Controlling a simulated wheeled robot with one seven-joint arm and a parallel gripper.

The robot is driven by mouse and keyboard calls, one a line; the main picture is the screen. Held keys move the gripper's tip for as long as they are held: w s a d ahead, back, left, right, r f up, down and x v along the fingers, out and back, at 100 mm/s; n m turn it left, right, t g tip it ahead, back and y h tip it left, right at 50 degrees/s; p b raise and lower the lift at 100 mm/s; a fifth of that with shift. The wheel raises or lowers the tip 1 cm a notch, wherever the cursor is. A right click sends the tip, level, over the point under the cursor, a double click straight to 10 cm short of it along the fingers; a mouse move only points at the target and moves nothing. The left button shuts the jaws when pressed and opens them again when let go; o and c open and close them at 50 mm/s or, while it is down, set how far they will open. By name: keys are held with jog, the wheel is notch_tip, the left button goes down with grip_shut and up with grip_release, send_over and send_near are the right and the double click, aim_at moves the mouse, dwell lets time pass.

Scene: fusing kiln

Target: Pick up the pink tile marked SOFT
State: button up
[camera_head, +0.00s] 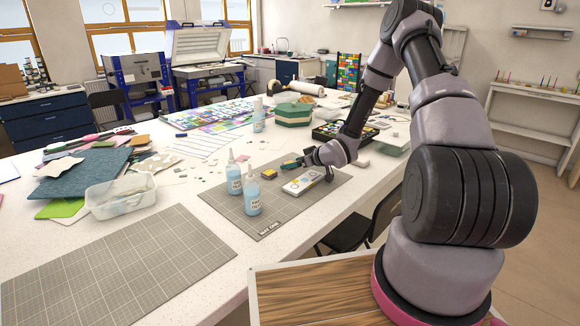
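I cannot make out a pink tile with the word SOFT on it in this view. My gripper (301,161) is low over the grey cutting mat on the white table, at the end of my arm, pointing left. A small dark and green item (290,165) shows right by its fingertips; I cannot tell whether they touch it. The fingers are too small to show whether they are open or shut. A white and yellow flat box (303,182) lies on the mat just below the gripper.
Labelled bottles (252,193) stand on the grey mat (289,211) left of my gripper. A clear tub (121,196), sheet piles (85,170) and a larger grid mat (120,270) lie further left. A green box (293,114) and a tray of colored pieces (340,130) stand behind.

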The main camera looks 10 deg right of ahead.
grip_shut()
